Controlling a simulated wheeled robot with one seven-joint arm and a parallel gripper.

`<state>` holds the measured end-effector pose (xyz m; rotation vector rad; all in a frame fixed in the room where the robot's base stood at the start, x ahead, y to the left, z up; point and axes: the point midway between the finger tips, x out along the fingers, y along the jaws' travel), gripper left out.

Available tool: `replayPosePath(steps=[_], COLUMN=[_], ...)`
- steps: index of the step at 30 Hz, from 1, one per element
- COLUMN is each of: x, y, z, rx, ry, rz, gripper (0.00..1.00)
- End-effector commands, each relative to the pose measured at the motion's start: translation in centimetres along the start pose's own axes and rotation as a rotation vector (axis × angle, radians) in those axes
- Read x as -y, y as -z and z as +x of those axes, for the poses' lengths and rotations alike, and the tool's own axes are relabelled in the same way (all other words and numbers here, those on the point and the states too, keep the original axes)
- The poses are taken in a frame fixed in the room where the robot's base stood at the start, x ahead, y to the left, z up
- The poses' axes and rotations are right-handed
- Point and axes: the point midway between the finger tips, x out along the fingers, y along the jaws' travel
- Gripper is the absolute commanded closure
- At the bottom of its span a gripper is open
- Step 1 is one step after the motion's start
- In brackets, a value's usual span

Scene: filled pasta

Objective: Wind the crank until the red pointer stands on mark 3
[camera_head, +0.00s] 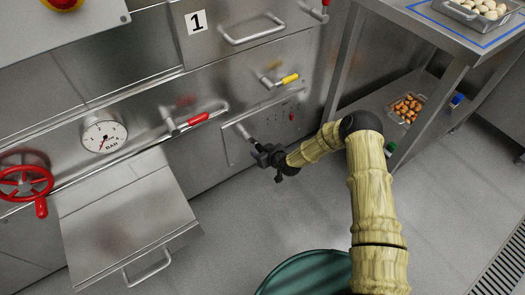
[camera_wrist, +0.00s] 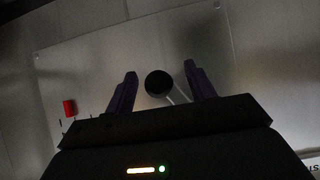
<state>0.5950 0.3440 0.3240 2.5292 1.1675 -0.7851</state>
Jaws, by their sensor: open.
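The crank (camera_head: 236,126) is on a grey panel low on the steel front; its metal arm runs down towards my gripper (camera_head: 265,153). In the wrist view the crank's dark round knob (camera_wrist: 159,83) faces the camera, between the two spread fingers of my gripper (camera_wrist: 161,70). The fingers are open with a gap on each side of the knob. A small red piece, seemingly the pointer (camera_wrist: 69,107), shows left of the gripper, with thin dark marks below it. It is a small red spot (camera_head: 291,116) in the head view. The mark numbers are too small to read.
A red-handled lever (camera_head: 198,118) and a yellow-handled lever (camera_head: 288,79) stick out nearby. A pressure gauge (camera_head: 104,137), a red valve wheel (camera_head: 25,181) and an open flap (camera_head: 130,210) lie to the left. A green bin (camera_head: 305,275) stands below. A steel table (camera_head: 440,35) is at right.

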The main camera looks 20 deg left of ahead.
Motion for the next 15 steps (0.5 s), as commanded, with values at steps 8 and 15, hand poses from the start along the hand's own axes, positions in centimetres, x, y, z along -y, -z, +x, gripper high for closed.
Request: replayPosePath(steps=[8,15], x=[-0.1,0.0], y=[-1.0,-2.2], z=[-1.7,-3.6], rx=[0.004,0.002], ry=[0.0,0.0], rz=[0.001,0.001], gripper=[0.45,0.45])
